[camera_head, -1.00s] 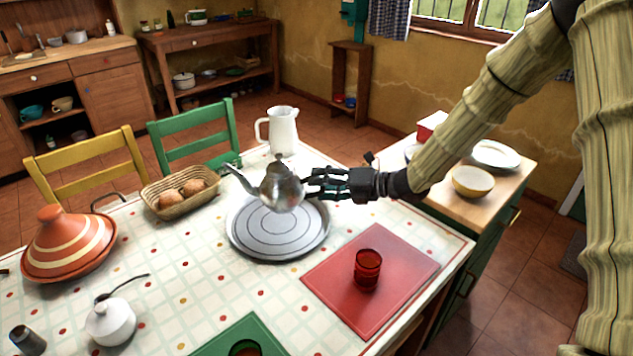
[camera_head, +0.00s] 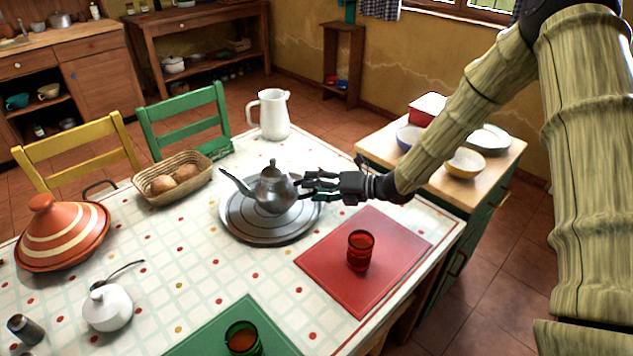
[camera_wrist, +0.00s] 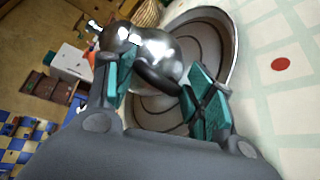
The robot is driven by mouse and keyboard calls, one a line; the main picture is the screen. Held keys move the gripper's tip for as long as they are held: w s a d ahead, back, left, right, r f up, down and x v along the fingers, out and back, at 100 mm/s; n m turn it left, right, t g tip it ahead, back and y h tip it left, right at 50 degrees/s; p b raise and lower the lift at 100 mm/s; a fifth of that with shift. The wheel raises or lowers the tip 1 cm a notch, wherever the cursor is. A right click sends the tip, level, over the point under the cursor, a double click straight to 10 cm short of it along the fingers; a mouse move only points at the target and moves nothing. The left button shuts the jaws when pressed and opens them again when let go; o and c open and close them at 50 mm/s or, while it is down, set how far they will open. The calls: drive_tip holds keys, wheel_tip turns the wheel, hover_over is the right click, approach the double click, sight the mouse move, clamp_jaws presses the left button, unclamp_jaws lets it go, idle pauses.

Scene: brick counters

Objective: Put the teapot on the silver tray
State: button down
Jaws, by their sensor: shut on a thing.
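The silver teapot (camera_head: 273,188) is upright over the round silver tray (camera_head: 240,229), its spout pointing left. It also shows in the wrist view (camera_wrist: 155,52), with the tray (camera_wrist: 226,30) behind it. My gripper (camera_head: 308,184) comes from the right and is shut on the teapot's handle side. In the wrist view the dark handle lies between the two teal fingers (camera_wrist: 160,85). The teapot's base is within the tray's outline; I cannot tell for sure whether it touches the tray.
A white pitcher (camera_head: 270,116) stands behind the tray and a bread basket (camera_head: 150,187) at its left. A red glass (camera_head: 360,250) stands on a red mat (camera_head: 330,268) at the front right. A tagine (camera_head: 62,236) and a white sugar bowl (camera_head: 108,308) are farther left.

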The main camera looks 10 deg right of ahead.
drive_tip(key=shift+r, duration=0.1)
drive_tip(key=c, duration=0.5)
unclamp_jaws()
drive_tip(key=shift+c, duration=0.2)
drive_tip(key=b+v, duration=0.1)
drive_tip(key=v, duration=1.1)
